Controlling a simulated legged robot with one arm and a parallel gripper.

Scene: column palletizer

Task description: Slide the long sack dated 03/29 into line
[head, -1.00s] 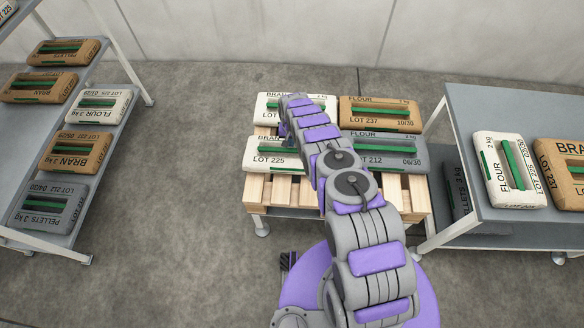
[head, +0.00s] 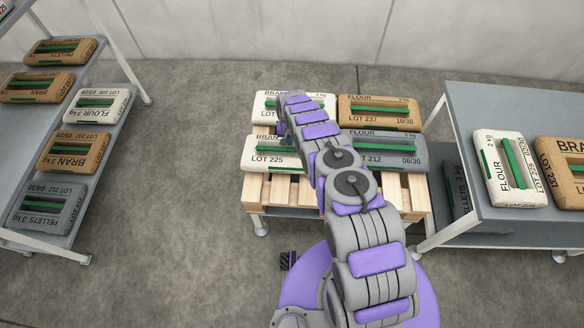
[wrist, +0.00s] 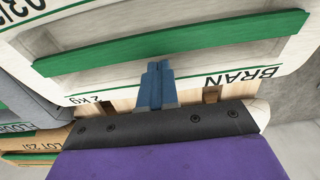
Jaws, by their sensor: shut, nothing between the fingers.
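The long white BRAN sack (head: 257,152), marked LOT 225, lies at the front left on the pallet (head: 285,190). In the wrist view this sack (wrist: 190,72) fills the top, upside down, with a partly cut-off date starting 03/2 at its left corner. My arm covers that corner in the head view. My gripper (wrist: 156,72) has its blue fingers shut and empty at the sack's back edge, beside the gap between the two left sacks. I cannot tell whether they touch it. In the head view my gripper (head: 287,143) is partly hidden by my arm.
A white BRAN sack (head: 263,103) lies behind, a brown FLOUR sack (head: 380,113) back right, a grey LOT 212 sack (head: 400,152) front right. A shelf rack (head: 120,75) with several sacks stands left, a table (head: 480,105) with sacks right. Floor between is clear.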

